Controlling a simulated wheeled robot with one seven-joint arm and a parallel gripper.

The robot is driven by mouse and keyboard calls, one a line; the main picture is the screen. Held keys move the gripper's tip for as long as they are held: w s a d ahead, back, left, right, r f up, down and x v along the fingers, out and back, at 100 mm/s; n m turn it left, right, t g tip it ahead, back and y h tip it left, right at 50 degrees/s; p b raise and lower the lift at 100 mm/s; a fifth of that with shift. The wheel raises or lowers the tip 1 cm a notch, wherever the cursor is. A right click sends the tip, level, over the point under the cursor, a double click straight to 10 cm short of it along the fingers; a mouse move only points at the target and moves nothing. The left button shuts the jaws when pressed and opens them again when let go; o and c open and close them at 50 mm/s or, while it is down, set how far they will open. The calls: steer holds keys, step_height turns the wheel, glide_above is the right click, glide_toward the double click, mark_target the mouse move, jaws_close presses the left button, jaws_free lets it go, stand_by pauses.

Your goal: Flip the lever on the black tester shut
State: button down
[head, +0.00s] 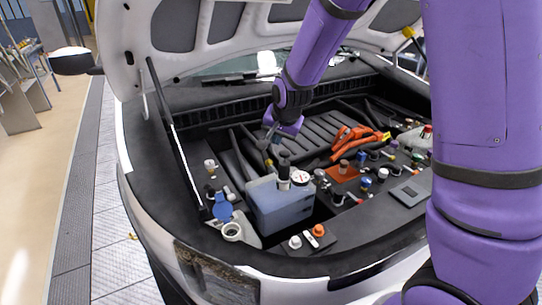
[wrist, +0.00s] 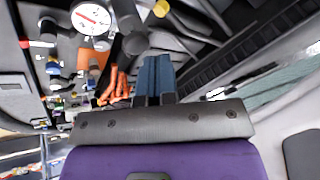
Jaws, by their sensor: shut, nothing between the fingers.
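The black tester (head: 284,168) stands upright on top of the grey-blue coolant tank (head: 280,207). Its white round gauge (head: 300,177) faces up, and the gauge also shows at the upper left of the wrist view (wrist: 90,18). The tester's dark body (wrist: 128,25) is cut by the top edge there. A small yellow tip (wrist: 160,8) shows beside it, perhaps the lever's end; its angle is hard to tell. My gripper (head: 268,139) is just behind and above the tester, apart from it. Its fingers (wrist: 153,75) are together and empty.
An opened blue cap (head: 222,207) and a white filler neck (head: 232,231) are left of the tank. Orange cables (head: 357,138) and several coloured caps crowd the right. The raised hood (head: 215,30) hangs above, and a prop rod (head: 175,135) stands left.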

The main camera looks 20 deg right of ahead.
mark_target(267, 162)
steer(key=shift+x, duration=5.05)
steer(key=shift+w+a+f+g+h, duration=0.1)
steer(key=shift+w+a+g+h, duration=0.2)
steer(key=shift+g+h, duration=0.15)
steer(key=shift+w+a+f+g+h, duration=0.2)
steer(key=shift+a+g+h, duration=0.15)
steer(key=shift+h, duration=0.2)
steer(key=shift+w+a+n, duration=0.1)
steer(key=shift+n, duration=0.2)
steer(key=shift+w+a+f+n+g+h, duration=0.15)
steer(key=shift+w+a+f+g+h, duration=0.2)
steer(key=shift+g+h, duration=0.4)
steer(key=shift+w+a+f+n+g+h, duration=0.1)
steer(key=shift+w+a+f+g+h, duration=0.3)
steer(key=shift+h, duration=0.45)
steer(key=shift+w+a+f+n+g+h, duration=0.2)
steer(key=shift+a+f+g+h, duration=0.25)
steer(key=shift+g+h, duration=0.35)
steer(key=shift+f, duration=0.2)
steer(key=shift+w+f, duration=0.1)
steer(key=shift+f, duration=0.05)
